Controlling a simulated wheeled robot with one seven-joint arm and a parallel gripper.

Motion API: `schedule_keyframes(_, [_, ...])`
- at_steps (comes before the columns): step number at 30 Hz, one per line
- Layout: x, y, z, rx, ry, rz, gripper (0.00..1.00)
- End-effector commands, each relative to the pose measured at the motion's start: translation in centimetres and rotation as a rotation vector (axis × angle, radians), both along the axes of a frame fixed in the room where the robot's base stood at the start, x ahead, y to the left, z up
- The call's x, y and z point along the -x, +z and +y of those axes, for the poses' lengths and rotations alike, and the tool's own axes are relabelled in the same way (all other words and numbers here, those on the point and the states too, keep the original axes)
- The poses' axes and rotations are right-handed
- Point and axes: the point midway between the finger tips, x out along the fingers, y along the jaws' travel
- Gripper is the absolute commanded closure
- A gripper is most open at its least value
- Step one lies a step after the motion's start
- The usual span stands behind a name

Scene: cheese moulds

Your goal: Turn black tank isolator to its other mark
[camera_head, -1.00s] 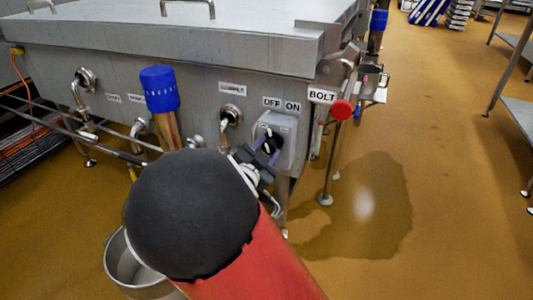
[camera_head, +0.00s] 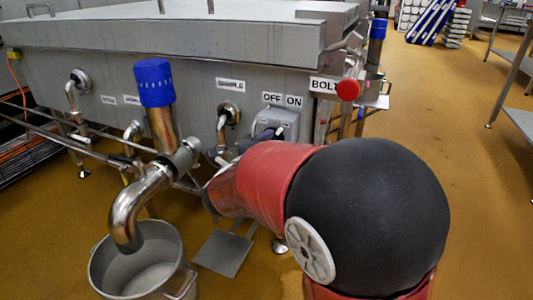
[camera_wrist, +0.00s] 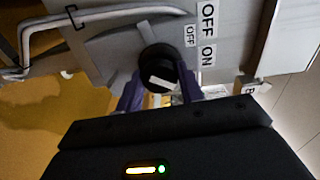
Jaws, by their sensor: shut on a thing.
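The black tank isolator knob (camera_wrist: 158,66) sits on a grey box, with a white bar on its face, in the wrist view. My gripper (camera_wrist: 158,88) has its two purple fingers on either side of the knob and is shut on it. OFF and ON labels (camera_wrist: 208,54) are beside the knob; I cannot tell surely which mark the bar points to. In the head view the isolator's grey box (camera_head: 284,121) shows below its OFF and ON labels (camera_head: 282,101). My arm hides most of the knob and gripper there.
The steel tank (camera_head: 190,80) stands behind. A blue-capped pipe (camera_head: 155,85) and a bucket (camera_head: 98,272) are to the left. A red knob (camera_head: 347,90) by the BOLT label is just right of the isolator. Open floor (camera_head: 455,150) lies farther right.

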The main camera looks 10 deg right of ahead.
Motion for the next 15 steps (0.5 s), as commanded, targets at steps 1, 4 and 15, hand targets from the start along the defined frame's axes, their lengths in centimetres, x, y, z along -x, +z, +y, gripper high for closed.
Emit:
schedule_keyframes(1, [0.02,-0.19,-0.04,-0.026,0.0,-0.017,0.85])
schedule_keyframes(4, [0.02,-0.11,-0.03,-0.072,-0.001,-0.049,0.85])
schedule_keyframes(15, [0.01,-0.06,0.03,-0.155,0.001,-0.109,0.85])
